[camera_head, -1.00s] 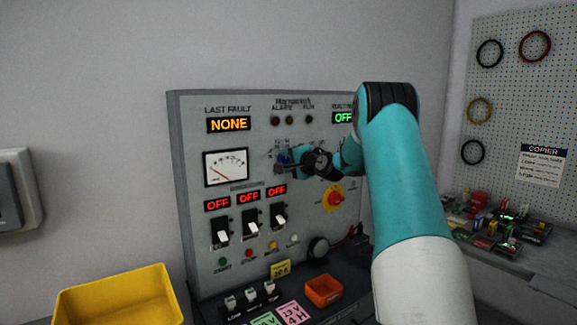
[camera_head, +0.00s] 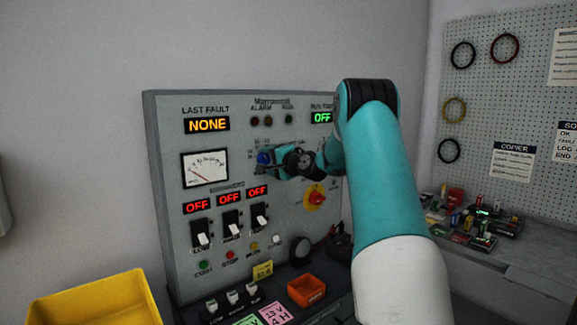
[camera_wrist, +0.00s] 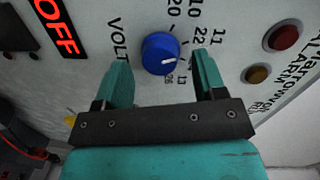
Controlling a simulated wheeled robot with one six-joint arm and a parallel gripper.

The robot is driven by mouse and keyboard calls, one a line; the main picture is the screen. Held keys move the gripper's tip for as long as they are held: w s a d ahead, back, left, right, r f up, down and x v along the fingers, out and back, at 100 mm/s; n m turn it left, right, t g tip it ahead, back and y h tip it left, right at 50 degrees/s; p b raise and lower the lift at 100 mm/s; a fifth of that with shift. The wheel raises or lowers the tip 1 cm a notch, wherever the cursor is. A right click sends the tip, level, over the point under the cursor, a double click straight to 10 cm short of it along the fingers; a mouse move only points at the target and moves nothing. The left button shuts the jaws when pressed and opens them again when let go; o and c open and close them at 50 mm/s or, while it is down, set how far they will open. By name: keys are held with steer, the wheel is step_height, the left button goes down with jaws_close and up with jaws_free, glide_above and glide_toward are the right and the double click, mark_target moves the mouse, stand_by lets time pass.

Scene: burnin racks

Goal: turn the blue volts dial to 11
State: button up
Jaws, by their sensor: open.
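The blue volts dial (camera_head: 264,158) is on the upright grey panel (camera_head: 160,185), left of my gripper (camera_head: 276,160) in the head view. The wrist view shows the dial (camera_wrist: 157,50) as a round blue knob with a white pointer mark. The mark points to the lower right, toward the printed numbers around 13 and 26; the exact reading is unclear. The number 11 (camera_wrist: 216,32) is printed right of the dial in the wrist view. My gripper (camera_wrist: 158,62) is open, with one teal finger on each side of the dial and visible gaps. Contact is not visible.
A red-and-yellow rotary switch (camera_head: 315,196) is close below my wrist. Black switches (camera_head: 231,220) and indicator lamps are lower on the panel. A yellow bin (camera_head: 95,300) and an orange tray (camera_head: 306,290) stand in front. Red and amber lamps (camera_wrist: 257,73) are right of the gripper.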

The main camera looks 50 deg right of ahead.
steer(key=s+a+b, duration=0.1)
steer(key=s+b, duration=0.2)
steer(key=s, duration=0.5)
steer(key=s+a+r+b, duration=0.1)
steer(key=s+b, duration=0.1)
steer(key=s, duration=0.6)
steer(key=shift+a+b, duration=0.3)
steer(key=shift+b, duration=0.1)
steer(key=shift+r, duration=0.1)
